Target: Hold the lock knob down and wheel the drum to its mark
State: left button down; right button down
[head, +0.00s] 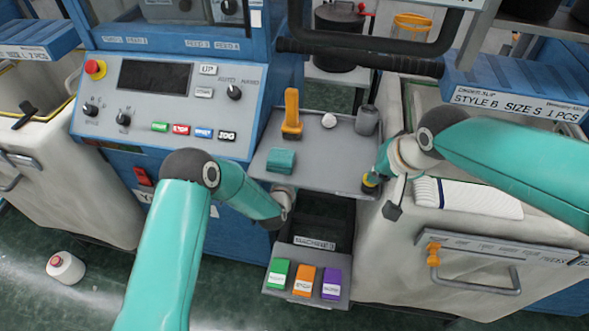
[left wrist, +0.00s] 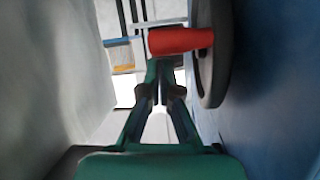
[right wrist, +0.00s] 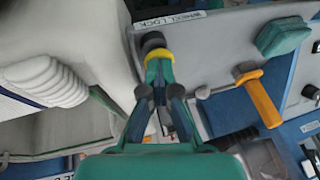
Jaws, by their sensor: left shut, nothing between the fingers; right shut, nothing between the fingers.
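The lock knob (right wrist: 154,42) is dark with a yellow collar, beside a "WHEEL LOCK" label in the right wrist view. My right gripper (right wrist: 158,68) is shut, its fingertips at the collar; I cannot tell whether they press it. In the head view the right gripper (head: 377,171) is at the grey shelf's right front corner, by the knob (head: 369,184). In the left wrist view a grey wheel (left wrist: 208,60) with a red handle (left wrist: 180,41) stands on the blue machine side. My left gripper (left wrist: 161,70) is shut and empty, its tips just below the handle. The wheel's mark is not visible.
The grey shelf (head: 330,165) holds an orange-handled tool (head: 291,112), a teal block (head: 281,160) and a grey cylinder (head: 367,119).

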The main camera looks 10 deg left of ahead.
pick_arm(q)
jog(key=s+r+n, duration=0.1)
jog(key=s+n, duration=0.7)
jog(key=s, duration=0.2)
notch_tip(320, 180, down, 7)
jog(key=n+y, duration=0.1)
jog(key=n, duration=3)
jog(key=x, duration=1)
jog(key=shift+s+a+r, duration=0.15)
jog(key=shift+a+r, duration=0.1)
jog(key=shift+r, duration=0.7)
jog(key=shift+s+a+r, duration=0.15)
jog(key=shift+a+r, duration=0.05)
jog(key=shift+r, duration=0.75)
